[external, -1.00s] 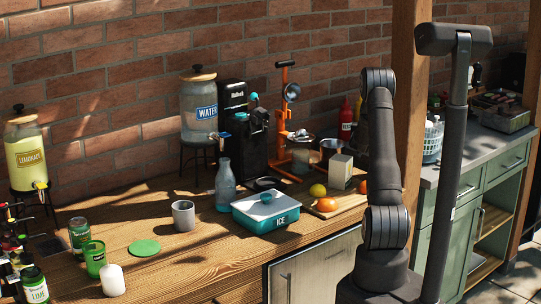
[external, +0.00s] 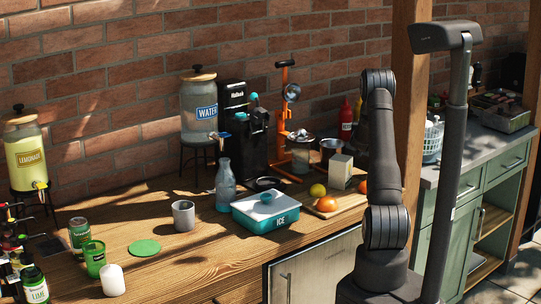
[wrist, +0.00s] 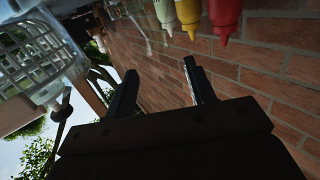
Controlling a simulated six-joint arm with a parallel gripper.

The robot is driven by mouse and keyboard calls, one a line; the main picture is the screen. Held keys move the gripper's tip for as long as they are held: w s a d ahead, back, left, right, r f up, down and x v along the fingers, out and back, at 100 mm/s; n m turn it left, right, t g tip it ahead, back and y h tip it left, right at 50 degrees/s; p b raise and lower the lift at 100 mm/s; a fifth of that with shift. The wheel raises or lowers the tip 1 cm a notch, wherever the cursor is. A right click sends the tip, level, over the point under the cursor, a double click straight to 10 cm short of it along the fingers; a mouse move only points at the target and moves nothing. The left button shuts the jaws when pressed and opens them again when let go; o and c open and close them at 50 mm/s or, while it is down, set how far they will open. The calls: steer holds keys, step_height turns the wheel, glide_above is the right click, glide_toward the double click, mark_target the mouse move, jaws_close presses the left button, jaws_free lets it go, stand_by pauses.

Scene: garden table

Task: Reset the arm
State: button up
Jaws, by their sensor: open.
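My gripper (wrist: 160,92) shows in the wrist view with its two dark fingers apart and nothing between them. The wrist view is turned, with the brick wall behind the fingers. In the external view my arm (external: 382,160) stands folded upright at the right end of the wooden counter (external: 200,262). The gripper itself cannot be made out there, as it is hidden behind the arm.
A teal ice box (external: 266,213), grey cup (external: 183,215), glass bottle (external: 225,185) and green coaster (external: 145,248) stand on the counter. An orange juicer (external: 280,120) and water dispenser (external: 199,105) stand behind. Squeeze bottles (wrist: 226,18) and a basket (wrist: 30,50) show in the wrist view.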

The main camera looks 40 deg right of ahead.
steer(key=x, duration=0.9)
steer(key=shift+d, duration=0.2)
steer(key=shift+w+d, duration=0.15)
steer(key=shift+d, duration=0.05)
steer(key=shift+f, duration=0.25)
steer(key=shift+r, duration=0.25)
